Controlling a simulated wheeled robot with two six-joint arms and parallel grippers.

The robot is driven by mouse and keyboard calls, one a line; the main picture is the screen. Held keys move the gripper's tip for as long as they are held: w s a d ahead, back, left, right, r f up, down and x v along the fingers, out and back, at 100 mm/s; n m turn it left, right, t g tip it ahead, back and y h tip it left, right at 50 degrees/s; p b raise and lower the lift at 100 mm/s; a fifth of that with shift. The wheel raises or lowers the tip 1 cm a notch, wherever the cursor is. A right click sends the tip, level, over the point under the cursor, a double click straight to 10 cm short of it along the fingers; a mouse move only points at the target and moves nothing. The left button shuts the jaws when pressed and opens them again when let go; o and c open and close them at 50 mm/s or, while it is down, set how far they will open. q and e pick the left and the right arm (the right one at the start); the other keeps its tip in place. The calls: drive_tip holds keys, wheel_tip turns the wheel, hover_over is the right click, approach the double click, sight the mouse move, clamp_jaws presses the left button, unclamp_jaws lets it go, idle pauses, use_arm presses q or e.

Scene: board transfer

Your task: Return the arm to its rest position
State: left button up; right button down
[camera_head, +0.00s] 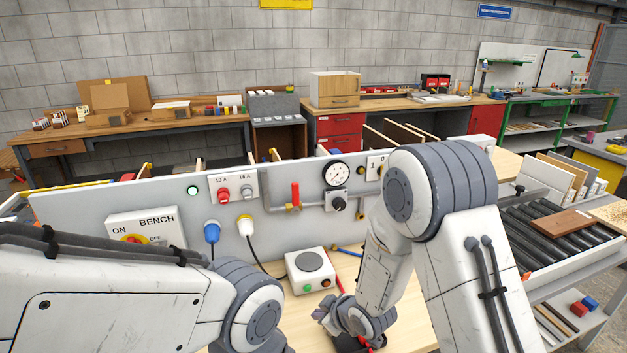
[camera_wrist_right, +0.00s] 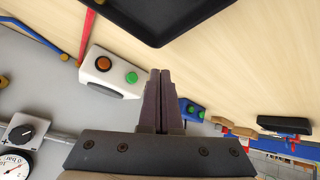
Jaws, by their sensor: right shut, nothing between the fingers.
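My right arm reaches down over the bench (camera_head: 405,330) from the right in the head view. My right gripper (camera_wrist_right: 160,72) shows clearly in the wrist view, its two dark fingers pressed together with nothing between them. Past the fingers lies the pale wooden bench top, with a dark tray-like thing (camera_wrist_right: 165,22) at the upper edge. In the head view the fingers are hard to make out below the wrist. My left arm crosses the lower left; its gripper is out of view.
A white box (camera_head: 311,270) with coloured buttons stands on the bench near my right wrist. Behind it a grey panel (camera_head: 130,195) carries switches, plugs, a gauge (camera_head: 336,174) and a red-handled valve. At the right, a brown board (camera_head: 562,223) lies on a roller conveyor (camera_head: 525,240).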

drive_tip(key=s+d+r+m+g+h, duration=0.1)
drive_tip(key=s+r+g, duration=0.1)
drive_tip(key=s+r, duration=0.3)
drive_tip(key=s+d+r+m+g+h, duration=0.1)
drive_tip(key=s+r, duration=0.4)
drive_tip(key=s, duration=0.9)
drive_tip(key=s+d+r+m+g+h, duration=0.1)
drive_tip(key=s+r+g, duration=0.3)
drive_tip(key=s, duration=0.5)
drive_tip(key=shift+s+d+r+m+h, duration=0.2)
drive_tip(key=shift+d+r+m+h, duration=0.15)
drive_tip(key=shift+r, duration=0.35)
drive_tip(key=shift+a, duration=0.15)
